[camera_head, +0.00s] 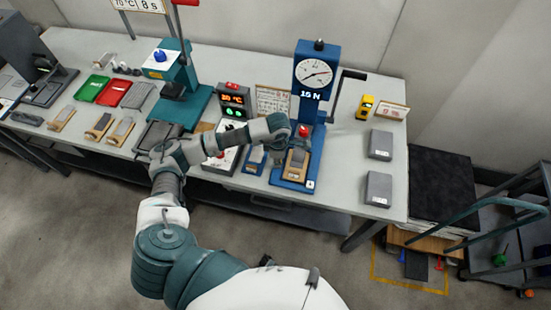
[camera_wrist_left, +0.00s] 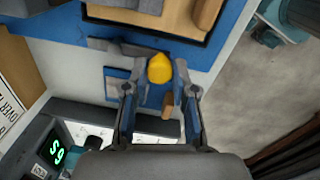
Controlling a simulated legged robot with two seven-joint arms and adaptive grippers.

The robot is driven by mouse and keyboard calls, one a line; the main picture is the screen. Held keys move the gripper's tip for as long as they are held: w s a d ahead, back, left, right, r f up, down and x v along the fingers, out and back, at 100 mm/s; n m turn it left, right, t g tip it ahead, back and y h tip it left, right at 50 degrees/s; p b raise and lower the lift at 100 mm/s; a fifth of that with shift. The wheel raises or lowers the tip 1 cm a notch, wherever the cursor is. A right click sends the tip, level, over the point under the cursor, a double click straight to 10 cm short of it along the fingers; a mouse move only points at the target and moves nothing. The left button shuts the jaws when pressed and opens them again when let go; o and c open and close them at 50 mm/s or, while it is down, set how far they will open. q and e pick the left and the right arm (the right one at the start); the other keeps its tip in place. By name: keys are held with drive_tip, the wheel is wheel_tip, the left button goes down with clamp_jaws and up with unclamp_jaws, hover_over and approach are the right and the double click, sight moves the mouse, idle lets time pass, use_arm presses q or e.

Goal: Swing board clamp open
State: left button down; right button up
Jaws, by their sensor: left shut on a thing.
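My left gripper (camera_head: 290,138) reaches in over the bench to the blue force tester (camera_head: 313,75) with its round dial. In the left wrist view its two fingers (camera_wrist_left: 163,75) stand on either side of a yellow knob (camera_wrist_left: 160,67), shut on it. The knob seems to belong to the board clamp; the clamp's arm is mostly hidden by the fingers. A wooden board (camera_head: 296,165) lies on the tester's blue base (camera_head: 309,185); it also shows at the top of the left wrist view (camera_wrist_left: 212,12). My right gripper is not in view.
A controller with lit displays (camera_head: 234,101) stands left of the tester, and a teal press (camera_head: 185,88) farther left. A black crank (camera_head: 352,75) sticks out at the tester's right. Two grey blocks (camera_head: 380,145) lie on the right end of the bench (camera_head: 345,195).

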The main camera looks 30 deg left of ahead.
use_arm(q)
drive_tip(key=c, duration=0.9)
unclamp_jaws()
drive_tip(key=shift+w+d+r, duration=0.25)
drive_tip(key=shift+w, duration=0.05)
drive_tip(key=shift+c, duration=0.2)
drive_tip(key=shift+d+f, duration=0.1)
drive_tip(key=shift+f, duration=0.05)
drive_tip(key=shift+s+r, duration=0.1)
drive_tip(key=shift+r, duration=0.45)
wheel_tip(320, 180, up, 11)
drive_tip(key=shift+s+d, duration=0.15)
drive_tip(key=shift+d, duration=0.1)
drive_tip(key=shift+a+f, duration=0.15)
drive_tip(key=shift+a, duration=0.05)
